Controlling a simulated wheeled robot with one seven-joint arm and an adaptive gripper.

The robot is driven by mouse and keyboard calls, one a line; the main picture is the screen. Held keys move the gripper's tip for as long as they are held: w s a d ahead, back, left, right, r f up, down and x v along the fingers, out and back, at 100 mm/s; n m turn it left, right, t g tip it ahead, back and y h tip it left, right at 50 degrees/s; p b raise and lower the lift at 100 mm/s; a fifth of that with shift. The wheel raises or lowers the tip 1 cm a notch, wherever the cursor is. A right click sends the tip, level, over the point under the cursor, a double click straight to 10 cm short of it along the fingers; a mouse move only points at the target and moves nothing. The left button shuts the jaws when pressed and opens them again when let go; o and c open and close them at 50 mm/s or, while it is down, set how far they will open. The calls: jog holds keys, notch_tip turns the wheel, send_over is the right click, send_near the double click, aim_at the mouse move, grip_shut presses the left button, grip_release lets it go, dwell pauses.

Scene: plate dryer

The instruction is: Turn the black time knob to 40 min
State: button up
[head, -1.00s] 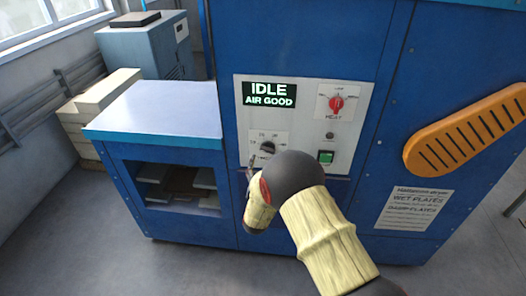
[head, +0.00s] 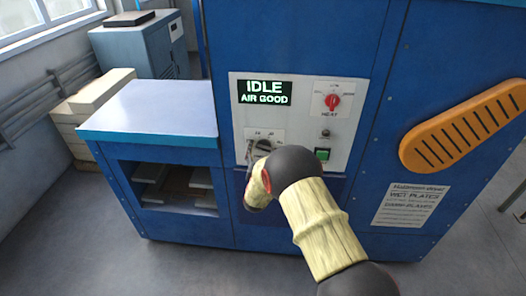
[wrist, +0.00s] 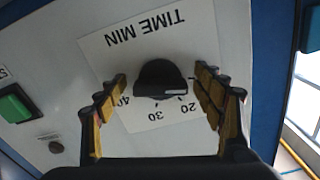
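The black time knob (wrist: 160,78) is on a white label plate in the wrist view, which shows the plate upside down. The marks 20, 30 and 40 are readable around it; 40 is on the left and 20 on the right. In the head view the knob (head: 263,145) is just above my gripper's fingers, which are partly hidden behind my wrist.
The panel carries a display (head: 265,92) reading IDLE, AIR GOOD. A red heat knob (head: 332,102) and a green button (head: 322,154) are to the right of the time knob. The button also shows in the wrist view (wrist: 14,106). An orange vented handle-like piece (head: 465,128) juts at the right.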

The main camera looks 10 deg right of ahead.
jog(key=shift+c, duration=1.2)
jog(key=c, duration=0.9)
